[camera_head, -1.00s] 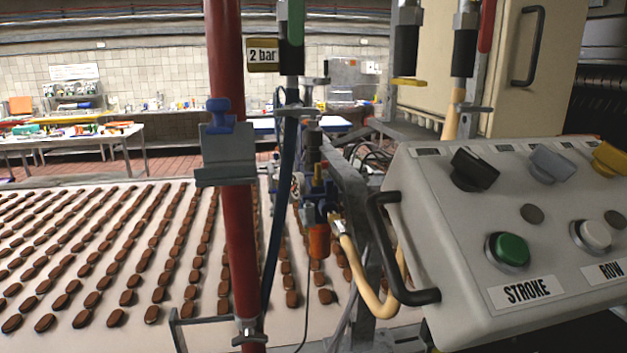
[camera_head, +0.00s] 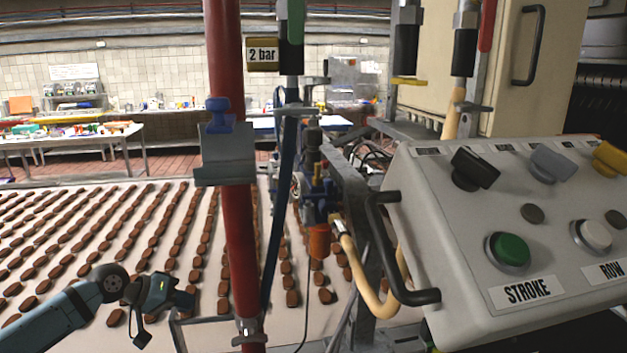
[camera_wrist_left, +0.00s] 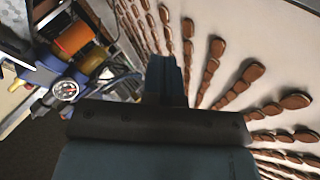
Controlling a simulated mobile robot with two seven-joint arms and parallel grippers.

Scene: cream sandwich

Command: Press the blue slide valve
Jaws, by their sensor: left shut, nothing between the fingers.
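A blue valve knob (camera_head: 220,114) sits on a grey bracket (camera_head: 225,158) fixed to the upright red pipe (camera_head: 233,250) in the head view. I cannot tell if this is the slide valve itself. My left gripper (camera_head: 186,299) is shut and empty, low and left of the red pipe, above the rows of biscuits. It is well below the blue knob and apart from it. The left wrist view shows the same gripper (camera_wrist_left: 167,75) from behind, with its fingers together. The knob does not show clearly there. My right gripper is not in view.
A control box (camera_head: 450,250) with a black handle stands at the right. A blue valve assembly (camera_head: 316,190) with an orange cup hangs right of the pipe; a gauge (camera_wrist_left: 65,90) shows in the wrist view. Biscuits (camera_head: 130,279) cover the belt. Space left of the pipe is open.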

